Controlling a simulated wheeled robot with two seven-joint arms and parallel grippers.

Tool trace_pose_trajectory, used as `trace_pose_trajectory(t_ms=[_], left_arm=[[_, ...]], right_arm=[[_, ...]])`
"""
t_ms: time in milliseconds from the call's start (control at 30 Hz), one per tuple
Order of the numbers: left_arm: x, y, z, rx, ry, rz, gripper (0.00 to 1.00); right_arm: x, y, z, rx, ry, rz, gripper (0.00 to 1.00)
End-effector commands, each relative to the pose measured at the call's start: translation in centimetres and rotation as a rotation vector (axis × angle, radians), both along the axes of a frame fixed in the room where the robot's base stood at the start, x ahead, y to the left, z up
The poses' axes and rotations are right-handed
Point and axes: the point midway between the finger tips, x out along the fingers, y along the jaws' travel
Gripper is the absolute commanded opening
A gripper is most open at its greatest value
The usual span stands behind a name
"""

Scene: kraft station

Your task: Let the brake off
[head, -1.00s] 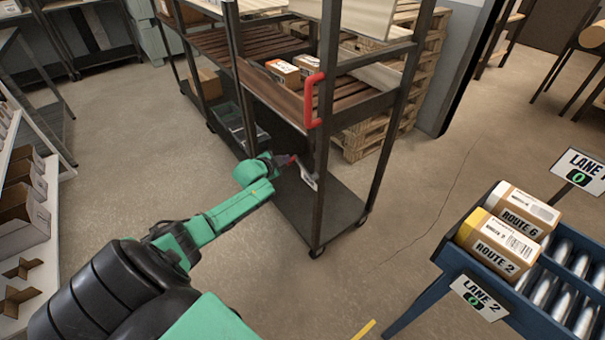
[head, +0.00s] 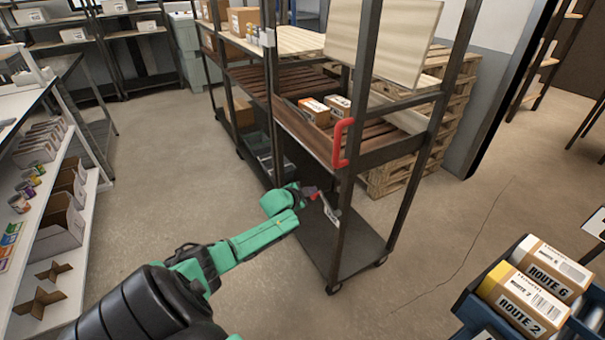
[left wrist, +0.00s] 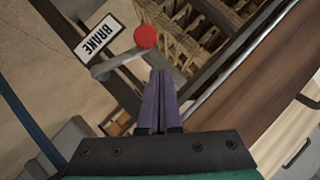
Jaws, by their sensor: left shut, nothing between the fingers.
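The brake is a grey lever (left wrist: 116,64) with a round red knob (left wrist: 146,37), beside a white BRAKE plate (left wrist: 98,38) in the left wrist view. In the head view the plate (head: 331,212) is low on the near post of the dark shelf cart (head: 345,215). My left gripper (head: 312,191) is at that post, close to the plate. Its purple fingers (left wrist: 160,75) are shut and empty in the left wrist view. The tips are just below the knob in that picture; I cannot tell whether they touch it. My right gripper is out of view.
A red handle (head: 340,143) is on the cart post above the gripper. Cartons (head: 315,110) sit on the cart's slatted shelf. Pallets (head: 393,172) stand behind it. ROUTE boxes (head: 525,297) are on rollers at lower right. Floor is clear left of the cart.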

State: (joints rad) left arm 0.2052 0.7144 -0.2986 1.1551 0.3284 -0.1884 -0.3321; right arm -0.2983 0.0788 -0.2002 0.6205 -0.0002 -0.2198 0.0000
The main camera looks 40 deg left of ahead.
Motion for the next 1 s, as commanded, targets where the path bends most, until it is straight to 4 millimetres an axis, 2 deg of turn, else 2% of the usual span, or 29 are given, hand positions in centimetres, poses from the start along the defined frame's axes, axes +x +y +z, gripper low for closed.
trace_pose_trajectory(t_ms=[33, 200, 400, 533, 1000], left_arm=[[-1.2, -0.1, 0.8, 0.001, 0.005, -0.003, 0.0], [-4.7, -0.3, 3.0, 0.002, 0.003, -0.004, 0.0], [-7.8, -0.4, 4.6, 0.001, 0.002, -0.001, 0.0], [-8.5, -0.4, 5.2, 0.001, 0.0, -0.002, 0.0], [-8.5, -0.4, 5.2, 0.001, -0.002, -0.001, 0.0]], right_arm=[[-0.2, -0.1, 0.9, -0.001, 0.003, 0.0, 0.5], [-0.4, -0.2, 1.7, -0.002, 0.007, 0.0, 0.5], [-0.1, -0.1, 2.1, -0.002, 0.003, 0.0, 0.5], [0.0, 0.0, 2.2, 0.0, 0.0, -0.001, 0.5], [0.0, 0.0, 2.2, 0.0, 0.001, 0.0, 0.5]])
